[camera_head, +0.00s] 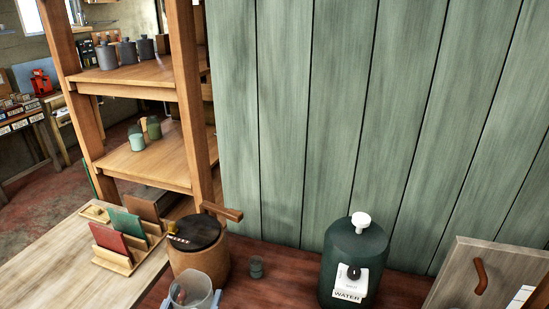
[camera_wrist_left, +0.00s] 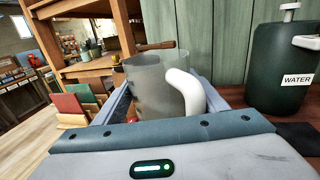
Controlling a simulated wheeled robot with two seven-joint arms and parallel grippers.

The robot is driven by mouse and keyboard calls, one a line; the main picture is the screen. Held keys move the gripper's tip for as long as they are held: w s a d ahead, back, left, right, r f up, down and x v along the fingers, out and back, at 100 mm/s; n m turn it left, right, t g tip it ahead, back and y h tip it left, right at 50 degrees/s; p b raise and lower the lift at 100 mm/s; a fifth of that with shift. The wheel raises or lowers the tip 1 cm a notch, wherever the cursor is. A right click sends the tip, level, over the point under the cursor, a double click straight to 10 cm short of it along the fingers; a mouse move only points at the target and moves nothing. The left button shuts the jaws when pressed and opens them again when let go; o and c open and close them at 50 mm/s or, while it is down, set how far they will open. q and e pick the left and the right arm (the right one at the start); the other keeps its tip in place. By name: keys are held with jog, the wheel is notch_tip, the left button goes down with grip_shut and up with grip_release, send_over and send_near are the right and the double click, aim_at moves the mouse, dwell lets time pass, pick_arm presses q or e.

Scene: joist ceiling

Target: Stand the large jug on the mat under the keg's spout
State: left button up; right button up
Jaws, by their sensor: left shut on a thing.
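The large jug (camera_head: 193,287) is translucent grey and shows at the bottom edge of the head view. In the left wrist view the jug (camera_wrist_left: 145,88) stands upright between the fingers, its thick white handle on the right. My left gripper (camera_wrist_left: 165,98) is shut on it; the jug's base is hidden. The dark green keg (camera_head: 345,245) stands to the right by the green wall, with a WATER label and a white spout (camera_wrist_left: 306,42). A dark flat patch, likely the mat (camera_wrist_left: 298,134), lies in front of the keg. My right gripper is not in view.
A brown crock (camera_head: 196,263) with a dark lid and wooden handle stands behind the jug. A grey board (camera_head: 490,280) with a brown handle is right of the keg. A card holder (camera_head: 126,250) sits left.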

pick_arm(q)
jog(key=shift+n+y, duration=0.6)
jog(key=shift+y, duration=0.3)
jog(key=s+a, duration=0.3)
jog(key=shift+a+r+b, duration=0.15)
jog(key=shift+a+b, duration=0.15)
jog(key=shift+b, duration=0.1)
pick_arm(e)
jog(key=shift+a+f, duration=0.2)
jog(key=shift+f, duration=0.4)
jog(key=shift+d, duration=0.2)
